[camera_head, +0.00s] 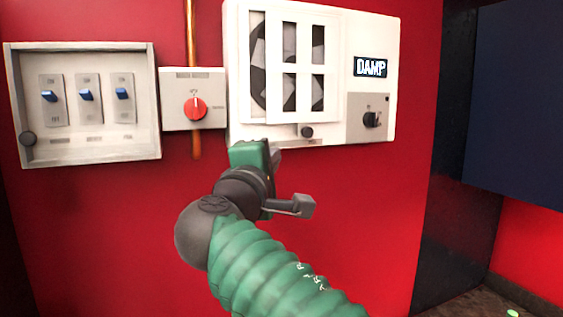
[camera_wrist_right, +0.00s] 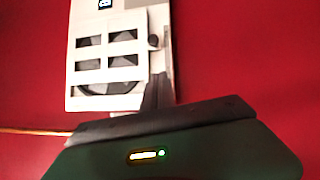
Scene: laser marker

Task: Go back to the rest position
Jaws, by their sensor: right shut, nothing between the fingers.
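My right gripper (camera_head: 270,160) is on the green and black arm that comes up from the bottom of the head view. It is shut and empty, just below the white fan panel (camera_head: 382,50). The fingers are partly hidden behind the wrist. In the right wrist view the dark gripper finger (camera_wrist_right: 158,92) lies in front of the tilted white panel (camera_wrist_right: 138,60). I cannot tell from these views whether it touches the panel. My left gripper is not in view.
A switch box (camera_head: 90,145) with three blue switches hangs at the left. A red knob (camera_head: 195,108) sits between it and the panel. The red wall (camera_head: 375,210) below is bare.

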